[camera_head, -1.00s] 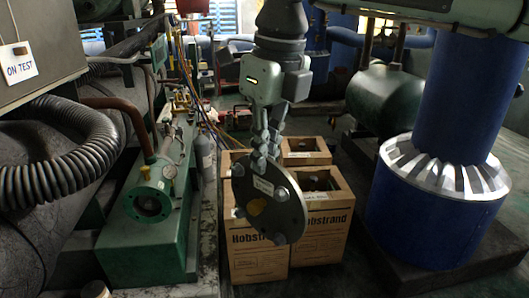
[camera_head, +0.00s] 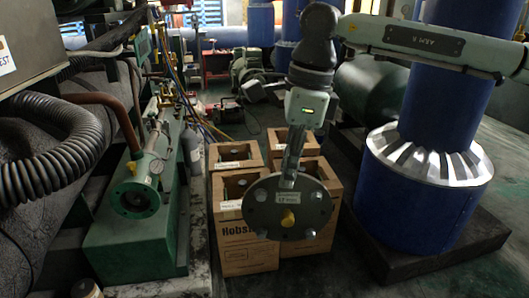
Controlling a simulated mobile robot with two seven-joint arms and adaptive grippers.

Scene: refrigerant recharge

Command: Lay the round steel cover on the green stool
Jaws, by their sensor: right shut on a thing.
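The round steel cover (camera_head: 289,205) is a grey disc with bolts around its rim, a small label and a yellow knob in its middle. It hangs upright, its face toward me, in front of the cardboard boxes. My right gripper (camera_head: 288,180) is shut on the cover's upper part and holds it from above. I cannot make out a green stool in this view. My left gripper is not in view.
Open cardboard boxes (camera_head: 248,258) stand on the floor behind the cover. A green machine with a flanged port (camera_head: 137,198) is at left. A blue column (camera_head: 423,207) on a dark plinth (camera_head: 450,250) is at right.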

